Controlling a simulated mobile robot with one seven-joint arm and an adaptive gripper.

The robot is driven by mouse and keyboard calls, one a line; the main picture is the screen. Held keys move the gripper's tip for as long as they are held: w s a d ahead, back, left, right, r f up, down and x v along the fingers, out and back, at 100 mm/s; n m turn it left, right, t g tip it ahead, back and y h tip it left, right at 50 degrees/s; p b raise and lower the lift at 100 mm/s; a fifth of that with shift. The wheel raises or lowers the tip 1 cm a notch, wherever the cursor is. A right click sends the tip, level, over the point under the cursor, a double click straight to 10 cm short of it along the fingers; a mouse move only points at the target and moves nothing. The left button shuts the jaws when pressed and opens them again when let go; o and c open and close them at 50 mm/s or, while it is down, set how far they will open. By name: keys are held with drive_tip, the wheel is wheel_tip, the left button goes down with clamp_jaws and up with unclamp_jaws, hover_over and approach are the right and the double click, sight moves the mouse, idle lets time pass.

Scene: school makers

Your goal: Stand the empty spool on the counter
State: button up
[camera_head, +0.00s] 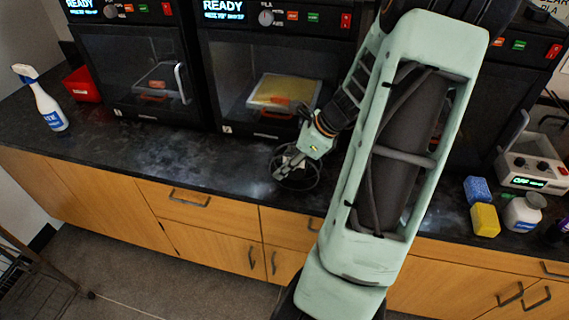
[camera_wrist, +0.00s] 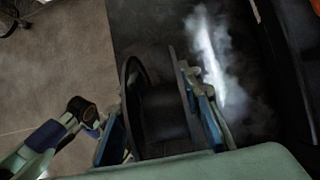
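The empty spool (camera_head: 299,184) is black, with two round flanges and a bare hub. In the head view it is at the front part of the dark counter (camera_head: 215,165), one round flange facing me. In the wrist view the spool (camera_wrist: 165,112) sits between the fingers, its flanges nearly edge-on. My gripper (camera_head: 285,170) is closed around it; the wrist view shows a finger of my gripper (camera_wrist: 160,125) against each flange side. I cannot tell whether the spool's rim touches the counter. My arm hides part of the counter to the right.
3D printers stand along the back, one with a yellow plate (camera_head: 284,90) inside. A spray bottle (camera_head: 42,100) and red bin (camera_head: 82,84) are at left. A blue sponge (camera_head: 478,189), yellow block (camera_head: 485,220) and white jar (camera_head: 523,213) are at right. Counter left of the spool is clear.

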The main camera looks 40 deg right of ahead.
drive_tip(key=o, duration=0.4)
drive_tip(key=shift+r, duration=0.35)
drive_tip(key=p+v, duration=0.1)
drive_tip(key=v, duration=1)
drive_tip(key=shift+s+d+r+p, duration=0.2)
drive_tip(key=shift+s+r+p, duration=0.05)
drive_tip(key=shift+p, duration=0.15)
